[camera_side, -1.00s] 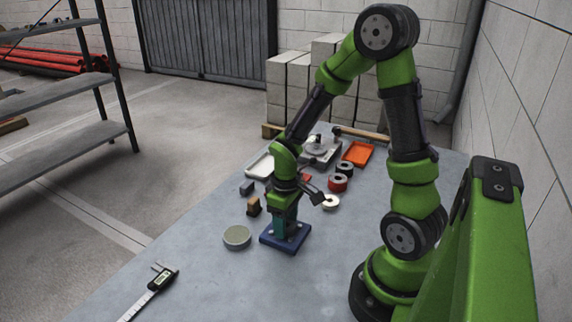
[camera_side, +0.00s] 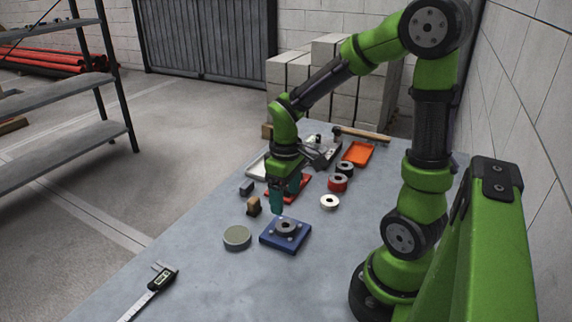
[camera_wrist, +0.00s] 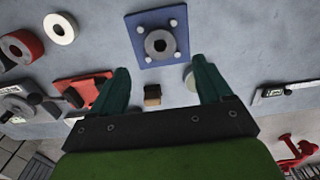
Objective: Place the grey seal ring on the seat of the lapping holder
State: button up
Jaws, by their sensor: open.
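The grey seal ring (camera_side: 287,226) lies flat at the middle of the blue lapping holder (camera_side: 268,240). The wrist view shows the ring (camera_wrist: 160,43) face on, inside the light round studs of the holder (camera_wrist: 140,20); its dark centre shows. Whether it is fully down on the seat is too small to tell. My gripper (camera_side: 286,205) is above and behind the holder in the side view, apart from the ring. Its two teal fingers are spread with nothing between them; the wrist view also shows the open gripper (camera_wrist: 160,65).
A white ring (camera_side: 330,201), a red ring (camera_side: 338,183) and a black ring (camera_side: 345,168) stand right of my gripper. An orange tray (camera_side: 359,153) is behind. Calipers (camera_side: 150,293) lie in front, with bare table around.

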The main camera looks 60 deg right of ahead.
jog(key=s+a+r+m+t+y, duration=0.2)
jog(key=s+a+r+m+t, duration=0.2)
jog(key=a+r+t, duration=0.3)
jog(key=a+r, duration=0.3)
jog(key=r, duration=0.3)
jog(key=shift+s+a+r, duration=0.15)
jog(key=shift+s+r, duration=0.05)
jog(key=shift+r, duration=0.1)
